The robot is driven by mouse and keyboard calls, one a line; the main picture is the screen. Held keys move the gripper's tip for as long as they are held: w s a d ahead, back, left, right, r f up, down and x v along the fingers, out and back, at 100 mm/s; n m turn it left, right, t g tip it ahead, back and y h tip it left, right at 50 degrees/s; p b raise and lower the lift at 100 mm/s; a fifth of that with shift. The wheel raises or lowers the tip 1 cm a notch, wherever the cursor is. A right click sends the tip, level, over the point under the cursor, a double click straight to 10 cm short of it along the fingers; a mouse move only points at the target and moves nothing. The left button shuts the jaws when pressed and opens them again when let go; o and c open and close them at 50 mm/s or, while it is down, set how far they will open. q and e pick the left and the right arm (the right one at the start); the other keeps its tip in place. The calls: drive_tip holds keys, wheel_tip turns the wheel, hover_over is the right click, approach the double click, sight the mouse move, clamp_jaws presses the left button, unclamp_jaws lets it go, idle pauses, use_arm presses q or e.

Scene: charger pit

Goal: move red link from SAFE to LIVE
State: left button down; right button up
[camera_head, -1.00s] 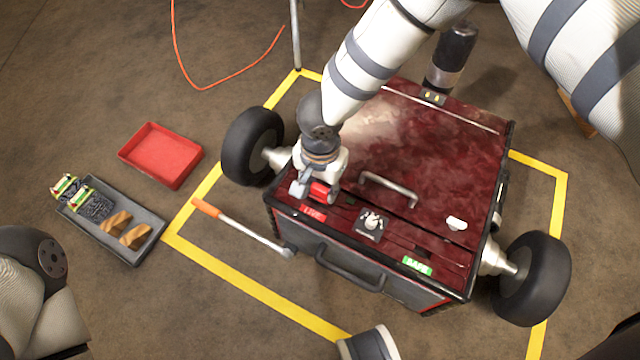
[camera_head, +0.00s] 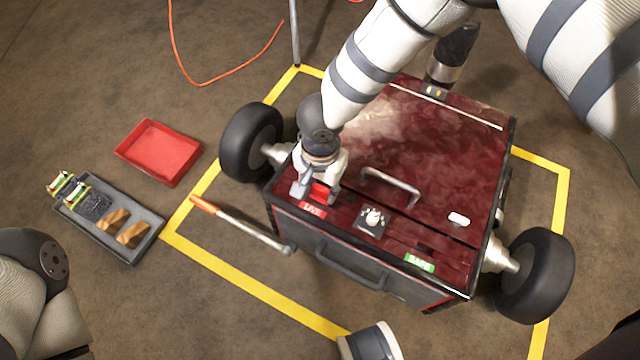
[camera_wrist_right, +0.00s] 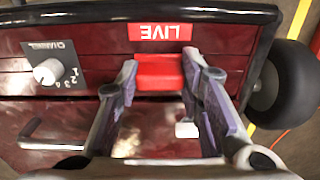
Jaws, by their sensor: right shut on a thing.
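The red link (camera_head: 321,192) is held by my right gripper (camera_head: 318,189) at the LIVE label (camera_head: 313,209) on the dark red cart's front strip. In the right wrist view the two fingers stand either side of the red link (camera_wrist_right: 158,72), just beside the LIVE label (camera_wrist_right: 160,32). Whether the link is seated in its slot or just above it I cannot tell; the gripper hides the spot. The green SAFE label (camera_head: 419,262) is at the strip's right end, with a dark empty slot behind it. My left gripper is not in view.
A channel knob (camera_head: 372,219) stands between the labels, with a lid handle (camera_head: 390,186) behind it. A red tray (camera_head: 160,152), a grey parts tray (camera_head: 132,251) and an orange-handled bar (camera_head: 242,224) lie on the floor to the left.

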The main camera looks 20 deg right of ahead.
drive_tip(key=shift+f, duration=0.4)
drive_tip(key=o, duration=1.2)
drive_tip(key=shift+o, duration=0.2)
drive_tip(key=shift+r, duration=0.1)
wheel_tip(320, 180, up, 12)
